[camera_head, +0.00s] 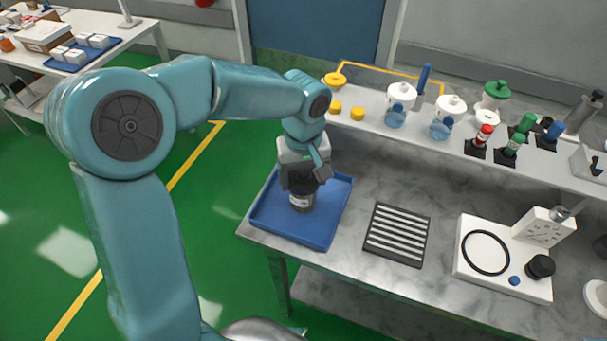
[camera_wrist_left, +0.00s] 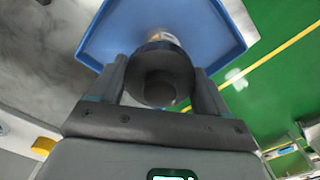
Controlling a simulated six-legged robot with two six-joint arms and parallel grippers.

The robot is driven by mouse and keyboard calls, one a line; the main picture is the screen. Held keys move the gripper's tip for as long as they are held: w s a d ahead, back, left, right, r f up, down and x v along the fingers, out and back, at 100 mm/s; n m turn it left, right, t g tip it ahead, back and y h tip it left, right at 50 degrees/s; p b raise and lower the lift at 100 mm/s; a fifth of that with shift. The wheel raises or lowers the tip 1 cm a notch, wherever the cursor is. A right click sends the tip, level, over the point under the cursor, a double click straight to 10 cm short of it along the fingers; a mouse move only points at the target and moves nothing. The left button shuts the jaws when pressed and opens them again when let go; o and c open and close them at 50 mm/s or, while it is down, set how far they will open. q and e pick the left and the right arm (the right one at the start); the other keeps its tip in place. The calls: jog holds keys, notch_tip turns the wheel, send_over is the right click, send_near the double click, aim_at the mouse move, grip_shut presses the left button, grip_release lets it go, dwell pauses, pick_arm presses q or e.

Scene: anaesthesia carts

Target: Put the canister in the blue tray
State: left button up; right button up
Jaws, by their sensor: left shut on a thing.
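The canister (camera_head: 301,201) is a small cylinder with a dark cap and a pale label. My left gripper (camera_head: 302,185) is shut on it from above. In the left wrist view the dark round cap (camera_wrist_left: 160,77) sits between the two fingers of the left gripper (camera_wrist_left: 162,85). The blue tray (camera_head: 320,238) lies at the left end of the grey bench, and the canister is within its outline. The tray also fills the upper part of the left wrist view (camera_wrist_left: 108,42). I cannot tell whether the canister touches the tray floor. My right gripper is not in view.
A black striped mat (camera_head: 397,234) lies right of the tray. A white device (camera_head: 503,258) stands further right. A raised shelf (camera_head: 375,124) behind holds white jars, yellow caps and several coloured-top bottles. Another table with a blue tray (camera_head: 82,54) is at the back left.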

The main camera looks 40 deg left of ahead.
pick_arm(q)
jog(key=o, duration=1.4)
jog(key=shift+w+f, duration=0.1)
jog(key=shift+r+p, duration=0.3)
jog(key=shift+r, duration=0.05)
notch_tip(320, 180, up, 12)
jog(key=shift+f+p, duration=0.15)
jog(key=shift+p, duration=0.25)
